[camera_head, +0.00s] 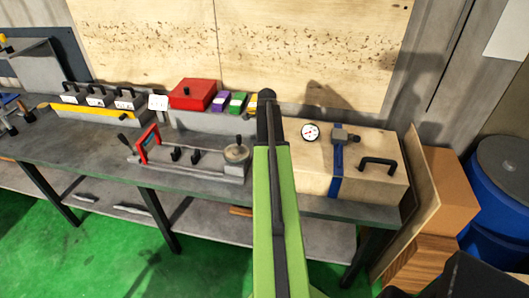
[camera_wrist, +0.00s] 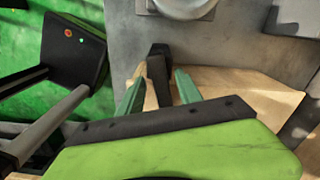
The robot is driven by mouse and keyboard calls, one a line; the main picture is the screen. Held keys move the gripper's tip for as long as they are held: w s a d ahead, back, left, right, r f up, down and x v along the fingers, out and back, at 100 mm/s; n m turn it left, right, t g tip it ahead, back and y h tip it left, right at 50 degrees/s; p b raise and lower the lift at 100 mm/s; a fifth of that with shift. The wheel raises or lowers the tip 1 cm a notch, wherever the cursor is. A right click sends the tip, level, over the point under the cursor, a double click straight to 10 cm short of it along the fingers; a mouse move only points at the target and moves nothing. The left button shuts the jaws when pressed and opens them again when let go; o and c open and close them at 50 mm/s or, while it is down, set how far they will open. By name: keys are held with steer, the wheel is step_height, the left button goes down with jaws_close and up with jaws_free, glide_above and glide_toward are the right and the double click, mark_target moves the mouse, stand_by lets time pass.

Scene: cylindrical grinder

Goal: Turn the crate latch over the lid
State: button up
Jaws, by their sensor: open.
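The wooden crate (camera_head: 298,182) stands at the right end of the bench, with a black handle (camera_head: 378,162) on its right side. A blue strap (camera_head: 337,175) runs over its lid and front. A dark grey piece (camera_head: 347,137) sits on the strap at the lid; I cannot tell surely that it is the latch. In the wrist view my gripper (camera_wrist: 160,80) is open, its green fingers on either side of a dark block (camera_wrist: 158,66) beside pale wood (camera_wrist: 245,82). Contact is unclear. In the head view my arm hides my gripper and the crate's left part.
A round dial (camera_head: 310,132) is at the crate's back left. Left of my arm are a fixture with a red handle (camera_head: 148,142), a red box (camera_head: 193,94) and several black-handled blocks. A blue barrel (camera_head: 502,175) and leaning boards (camera_head: 431,175) stand right of the bench.

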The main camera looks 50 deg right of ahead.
step_height(320, 180, up, 17)
steer(key=p, duration=1.7)
steer(key=shift+r, duration=0.2)
steer(key=w+a+f+n+b, duration=0.2)
steer(key=w+a+f+b, duration=0.25)
steer(key=a, duration=0.45)
steer(key=w+a+f+n+b, duration=0.2)
steer(key=w+a+f+b, duration=0.15)
steer(key=w+a, duration=0.4)
steer(key=w+a+f+n+b, duration=0.2)
steer(key=w+a+f+b, duration=0.2)
steer(key=a, duration=0.7)
steer(key=s+a+f+n+b, duration=0.2)
steer(key=a+n, duration=0.5)
steer(key=a, duration=0.1)
steer(key=s+a+f+n+b, duration=0.2)
steer(key=a+f+n+b, duration=0.1)
steer(key=a+n, duration=0.4)
steer(key=s+a+f+n+b, duration=0.2)
steer(key=s+a+n, duration=0.1)
steer(key=a+n, duration=0.4)
steer(key=a, duration=0.3)
steer(key=shift+a+f, duration=0.25)
steer(key=shift+f, duration=0.1)
